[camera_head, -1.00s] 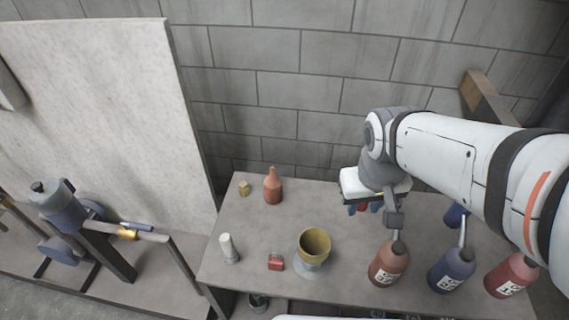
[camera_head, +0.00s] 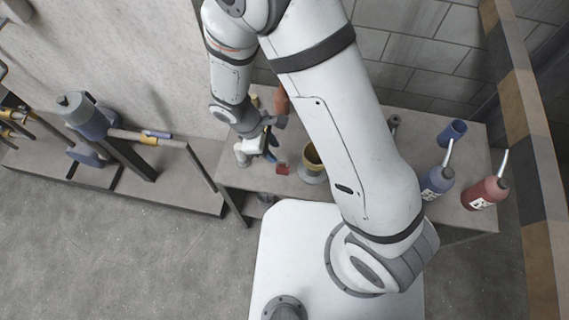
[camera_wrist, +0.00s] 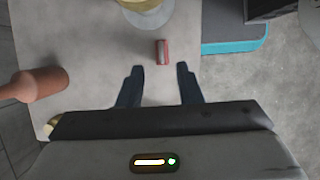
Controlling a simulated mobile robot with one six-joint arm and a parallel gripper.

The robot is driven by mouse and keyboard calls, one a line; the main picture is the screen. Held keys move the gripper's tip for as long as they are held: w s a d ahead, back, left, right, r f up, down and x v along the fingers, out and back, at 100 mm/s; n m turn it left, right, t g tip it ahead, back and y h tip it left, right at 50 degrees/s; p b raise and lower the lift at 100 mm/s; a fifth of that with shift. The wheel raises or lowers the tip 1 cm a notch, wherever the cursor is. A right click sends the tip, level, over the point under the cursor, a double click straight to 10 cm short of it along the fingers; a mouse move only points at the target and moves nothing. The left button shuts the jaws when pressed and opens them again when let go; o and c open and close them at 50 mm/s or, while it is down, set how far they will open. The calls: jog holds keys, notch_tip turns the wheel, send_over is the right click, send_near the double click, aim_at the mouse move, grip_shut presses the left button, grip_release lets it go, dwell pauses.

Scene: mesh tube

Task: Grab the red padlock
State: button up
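The red padlock (camera_head: 282,169) sits on the grey table, left of the yellow cup, in the head view. In the wrist view the padlock (camera_wrist: 162,52) shows as a small red and grey block just beyond the fingertips, roughly in line with the gap between them. My gripper (camera_wrist: 157,72) is open, with two dark blue fingers apart and nothing between them. In the head view my gripper (camera_head: 271,148) is over the left part of the table, up and to the left of the padlock, partly hidden by my arm.
The yellow cup (camera_head: 313,160) stands close right of the padlock; it also shows at the wrist view's top (camera_wrist: 145,8). A reddish-brown bottle (camera_head: 281,101) stands behind my gripper. Blue (camera_head: 437,181) and red (camera_head: 484,192) bottles stand at the right. Bare tabletop surrounds the padlock's near side.

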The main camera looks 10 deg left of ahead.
aim_at(282, 161)
jog(key=p+x, duration=0.1)
jog(key=x, duration=0.6)
jog(key=shift+s+d+f, duration=0.15)
jog(key=shift+d, duration=0.05)
grip_shut()
dwell(0.4)
